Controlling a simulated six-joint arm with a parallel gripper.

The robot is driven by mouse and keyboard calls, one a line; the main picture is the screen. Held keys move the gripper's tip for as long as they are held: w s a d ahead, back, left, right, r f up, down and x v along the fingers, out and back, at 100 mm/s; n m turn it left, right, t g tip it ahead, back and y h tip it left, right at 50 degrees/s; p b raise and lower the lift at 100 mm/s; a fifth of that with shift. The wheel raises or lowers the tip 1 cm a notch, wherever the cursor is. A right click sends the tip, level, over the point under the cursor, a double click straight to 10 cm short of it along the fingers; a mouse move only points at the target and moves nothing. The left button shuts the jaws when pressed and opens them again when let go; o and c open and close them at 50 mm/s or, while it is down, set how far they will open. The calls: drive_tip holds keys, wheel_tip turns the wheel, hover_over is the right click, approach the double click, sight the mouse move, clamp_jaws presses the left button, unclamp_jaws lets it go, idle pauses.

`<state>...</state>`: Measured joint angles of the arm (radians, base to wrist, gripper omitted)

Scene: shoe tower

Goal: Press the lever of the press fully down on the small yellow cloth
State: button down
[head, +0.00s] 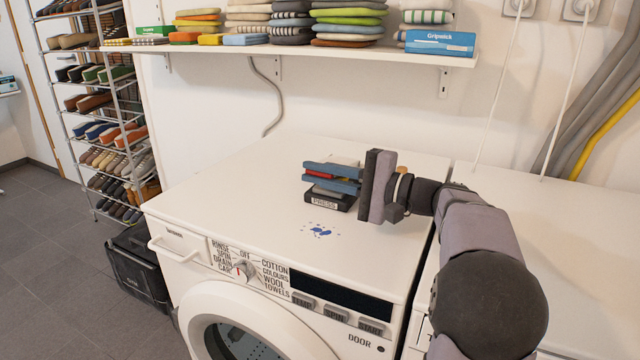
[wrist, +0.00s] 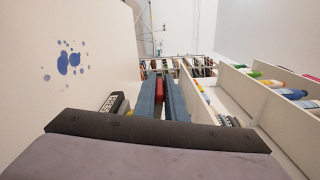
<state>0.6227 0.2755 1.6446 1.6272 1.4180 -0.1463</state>
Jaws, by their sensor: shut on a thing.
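The press (head: 322,200) is a small dark block with a white PRESS label, standing on top of the white washing machine. It also shows in the wrist view (wrist: 112,103), left of my fingers. My gripper (head: 332,178) reaches in from the right, level and low over the press. Its two blue-grey fingers are closed on the red lever (head: 320,174). The red also shows between the fingertips in the wrist view (wrist: 158,92). The fingers hide much of the press. I cannot clearly make out the small yellow cloth.
The washing machine top (head: 230,185) is largely clear, with blue spots (head: 318,231) in front of the press. A wall shelf (head: 300,54) with folded cloths and a blue box (head: 440,43) hangs above. A shoe rack (head: 105,110) stands at the left.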

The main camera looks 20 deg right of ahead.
drive_tip(key=shift+s+f+n+b, duration=0.1)
drive_tip(key=shift+f+n+b, duration=0.3)
drive_tip(key=shift+f+b, duration=0.25)
drive_tip(key=shift+r, duration=0.1)
drive_tip(key=c, duration=1.8)
unclamp_jaws()
drive_tip(key=shift+v, duration=3.65)
